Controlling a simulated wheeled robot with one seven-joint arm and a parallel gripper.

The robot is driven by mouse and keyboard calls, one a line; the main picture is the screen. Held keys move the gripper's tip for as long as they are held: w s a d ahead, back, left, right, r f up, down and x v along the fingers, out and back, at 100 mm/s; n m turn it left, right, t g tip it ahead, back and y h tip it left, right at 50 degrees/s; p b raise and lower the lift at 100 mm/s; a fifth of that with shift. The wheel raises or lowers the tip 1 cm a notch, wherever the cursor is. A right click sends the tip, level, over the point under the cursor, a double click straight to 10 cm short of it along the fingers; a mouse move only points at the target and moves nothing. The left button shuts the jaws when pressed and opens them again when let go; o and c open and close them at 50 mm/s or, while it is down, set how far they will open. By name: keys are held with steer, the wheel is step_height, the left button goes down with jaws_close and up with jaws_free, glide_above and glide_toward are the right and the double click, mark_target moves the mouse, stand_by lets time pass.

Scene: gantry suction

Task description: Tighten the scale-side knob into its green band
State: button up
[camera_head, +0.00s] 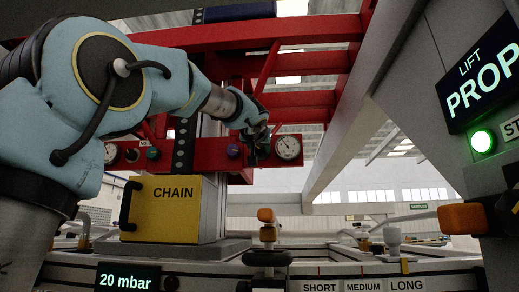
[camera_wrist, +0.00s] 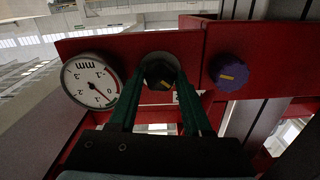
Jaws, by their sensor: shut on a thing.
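A dark knob with a yellow pointer mark (camera_wrist: 161,74) sits on the red beam, between a round white dial and a purple knob (camera_wrist: 229,73) in the wrist view. My gripper (camera_wrist: 159,88) is shut on this dark knob, one green finger on each side. The dial (camera_wrist: 91,81) has black numbers, a red needle and a red arc; I cannot make out a green band around the knob. In the head view my gripper (camera_head: 262,147) is at the red beam, just left of the dial (camera_head: 288,148), and hides most of the knob.
The purple knob also shows in the head view (camera_head: 233,151). A second dial (camera_head: 110,153) and a teal knob (camera_head: 153,153) are at the left of the beam. A yellow CHAIN box (camera_head: 163,208) stands below. A lit PROP panel (camera_head: 485,75) is at the right.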

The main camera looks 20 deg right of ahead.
jaws_close()
steer(key=shift+m+b, duration=0.45)
steer(key=shift+m, duration=0.65)
steer(key=o, duration=1)
jaws_free()
steer(key=b+v, duration=0.4)
steer(key=v, duration=0.6)
steer(key=shift+s+a, duration=0.15)
steer(key=shift+s, duration=0.25)
